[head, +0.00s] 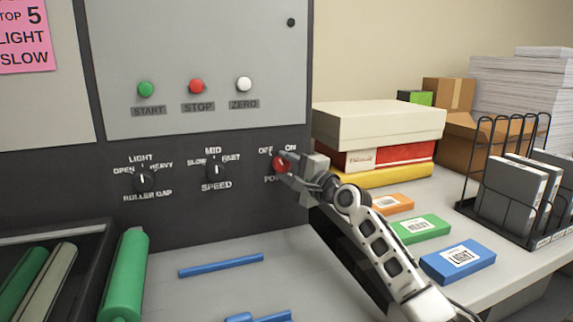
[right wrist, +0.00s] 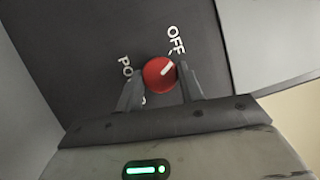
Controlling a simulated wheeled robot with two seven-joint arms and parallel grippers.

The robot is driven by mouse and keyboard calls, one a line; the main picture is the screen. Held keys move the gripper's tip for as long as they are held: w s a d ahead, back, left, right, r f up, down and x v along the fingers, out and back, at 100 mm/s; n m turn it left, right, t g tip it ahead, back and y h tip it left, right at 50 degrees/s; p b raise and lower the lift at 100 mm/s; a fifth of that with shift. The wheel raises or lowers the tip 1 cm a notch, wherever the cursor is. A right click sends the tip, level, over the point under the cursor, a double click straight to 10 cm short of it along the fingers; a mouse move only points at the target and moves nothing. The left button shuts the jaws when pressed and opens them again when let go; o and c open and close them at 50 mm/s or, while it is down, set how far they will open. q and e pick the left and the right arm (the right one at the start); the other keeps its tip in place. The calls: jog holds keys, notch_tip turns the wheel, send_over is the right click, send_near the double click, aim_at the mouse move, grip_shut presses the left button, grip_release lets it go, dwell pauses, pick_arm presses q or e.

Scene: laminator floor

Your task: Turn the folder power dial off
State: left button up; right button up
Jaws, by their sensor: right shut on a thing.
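The red power dial (head: 281,163) is on the dark lower panel of the machine, with OFF and ON printed above it and a partly hidden POWER label below. My right gripper (head: 287,163) is at the dial, shut on it. In the right wrist view the red dial (right wrist: 160,73) sits between the two fingers of my right gripper (right wrist: 161,88). Its white pointer line is angled toward the word OFF. The ON label is not visible in the right wrist view. My left gripper is not in view.
Black roller gap (head: 146,180) and speed (head: 216,169) dials are left of the power dial. Green, red and white buttons (head: 197,86) are above. Stacked boxes (head: 378,124), coloured cartons (head: 457,261) and a wire rack (head: 465,205) stand right. Green rollers (head: 125,277) lie left.

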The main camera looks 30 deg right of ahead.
jog(key=shift+r+n+g+p, duration=0.1)
jog(key=shift+n+g+p, duration=0.5)
jog(key=shift+n+p, duration=0.7)
jog(key=shift+n, duration=0.5)
jog(key=o, duration=1)
jog(key=shift+s, duration=0.1)
jog(key=s+b, duration=0.1)
jog(key=s, duration=0.4)
jog(key=s+d, duration=0.1)
jog(key=s, duration=0.4)
jog(key=s+d+b, duration=0.1)
jog(key=s, duration=0.4)
jog(key=shift+s+d+r+b, duration=0.2)
jog(key=shift+s+r+b, duration=0.05)
jog(key=shift+s+b, duration=0.05)
